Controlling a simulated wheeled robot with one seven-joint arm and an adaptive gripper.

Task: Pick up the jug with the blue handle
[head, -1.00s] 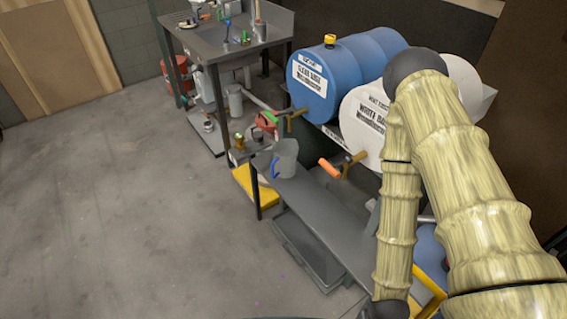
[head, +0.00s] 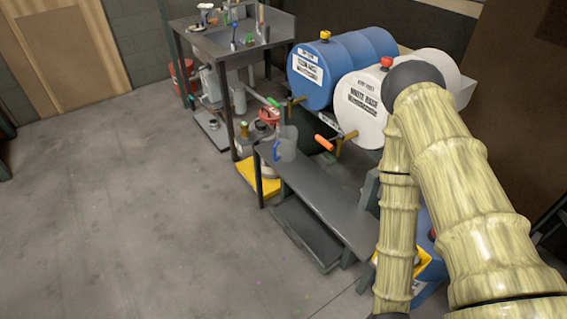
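The jug (head: 286,143) is a grey, see-through vessel with a blue handle (head: 276,151) on its left side. It stands upright at the far left end of the low dark bench (head: 325,198), in front of the blue drum. My arm, in a pale covering, fills the right side of the head view and hangs down past the lower edge. My gripper is outside the picture, so its fingers do not show. The arm links in view are well to the right of the jug and apart from it.
A blue drum (head: 325,79) and a white drum (head: 366,100) lie on a rack behind the bench, with taps jutting forward. A steel worktable (head: 215,48) with tools stands at the back left. A yellow tray (head: 257,178) sits below. The floor (head: 120,210) at left is clear.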

